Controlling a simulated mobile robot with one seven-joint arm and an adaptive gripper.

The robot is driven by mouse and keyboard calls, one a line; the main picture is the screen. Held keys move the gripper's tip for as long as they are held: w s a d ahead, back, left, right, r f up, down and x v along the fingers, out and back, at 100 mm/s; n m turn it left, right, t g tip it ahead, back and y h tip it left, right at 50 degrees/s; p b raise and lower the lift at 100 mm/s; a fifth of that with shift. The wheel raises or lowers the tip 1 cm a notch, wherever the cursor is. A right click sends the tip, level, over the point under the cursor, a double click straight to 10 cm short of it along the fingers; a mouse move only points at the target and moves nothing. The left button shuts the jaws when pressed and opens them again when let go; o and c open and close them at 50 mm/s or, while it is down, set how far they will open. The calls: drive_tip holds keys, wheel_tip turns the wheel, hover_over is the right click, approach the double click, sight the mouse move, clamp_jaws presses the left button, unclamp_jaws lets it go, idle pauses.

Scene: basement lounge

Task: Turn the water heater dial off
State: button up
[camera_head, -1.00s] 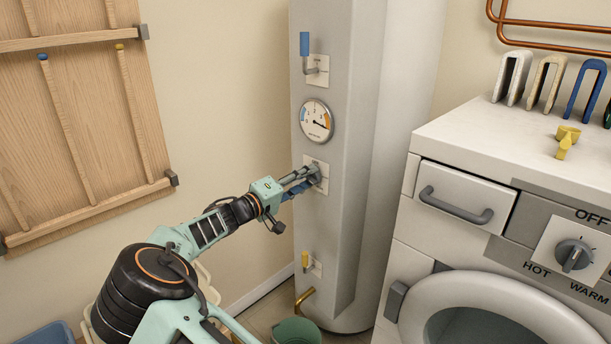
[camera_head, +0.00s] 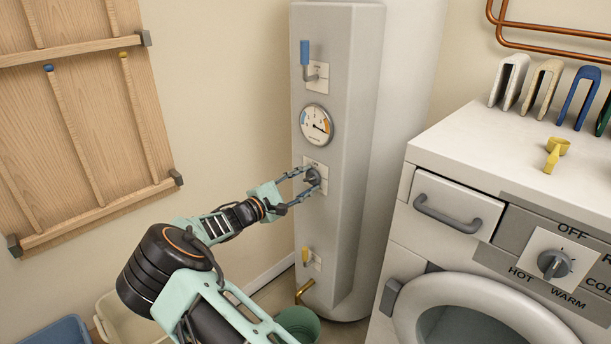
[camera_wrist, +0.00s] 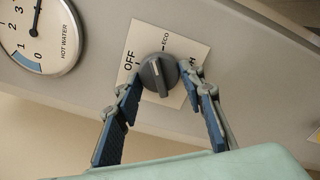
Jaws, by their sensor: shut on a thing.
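The water heater (camera_head: 338,100) is a tall pale grey unit at the centre of the head view. Its dark grey dial (camera_head: 315,176) sits on a white plate below the gauge (camera_head: 316,126). In the wrist view the dial (camera_wrist: 158,75) is round with a raised ridge; the plate reads OFF on the left and ECO above, and a label on the right is mostly hidden by a finger. Which mark the ridge points to is hard to tell. My gripper (camera_wrist: 160,80) is shut on the dial, one finger on each side; it also shows in the head view (camera_head: 310,178).
A blue-handled lever (camera_head: 305,55) is above the gauge and a yellow-handled tap (camera_head: 306,257) below the dial. A washer (camera_head: 480,240) with its own dial stands close on the right. A wooden rack (camera_head: 90,120) hangs on the left wall.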

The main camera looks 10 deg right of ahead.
drive_tip(key=n+p, duration=0.3)
drive_tip(key=n, duration=0.2)
drive_tip(key=shift+d+r, duration=0.1)
drive_tip(key=n+p, duration=0.2)
drive_tip(key=n, duration=0.3)
drive_tip(key=shift+s+n, duration=0.15)
drive_tip(key=shift+n, duration=0.25)
drive_tip(key=o, duration=1.2)
drive_tip(key=shift+c, duration=0.2)
drive_tip(key=v, duration=1.2)
